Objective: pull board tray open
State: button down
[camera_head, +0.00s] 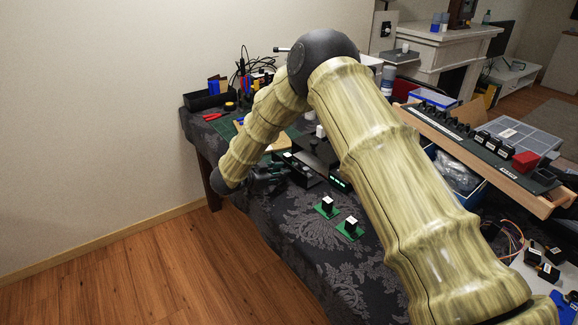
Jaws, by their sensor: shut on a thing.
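A dark device (318,152) stands on the cloth-covered table, partly hidden behind my arm. A dark, flat board tray (300,170) shows at its front left side, with a row of green lights at its right. My gripper (268,178) is small and dark in the head view, at the left end of the tray. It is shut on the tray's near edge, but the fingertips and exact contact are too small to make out. Two green boards with black-and-white blocks, one left (326,207) and one right (349,228), lie on the table nearer to me.
The patterned dark table (300,235) has free cloth in front of the boards. Red-handled pliers (212,117) and a black bin (208,100) are at the back left. A wooden rack (470,150) with black parts stands right. Wooden floor lies open at left.

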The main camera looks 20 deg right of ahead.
jog(key=shift+d, duration=0.2)
jog(key=c, duration=1.2)
grip_release()
jog(key=shift+w, duration=0.1)
jog(key=v, duration=1.2)
jog(key=shift+f, duration=0.1)
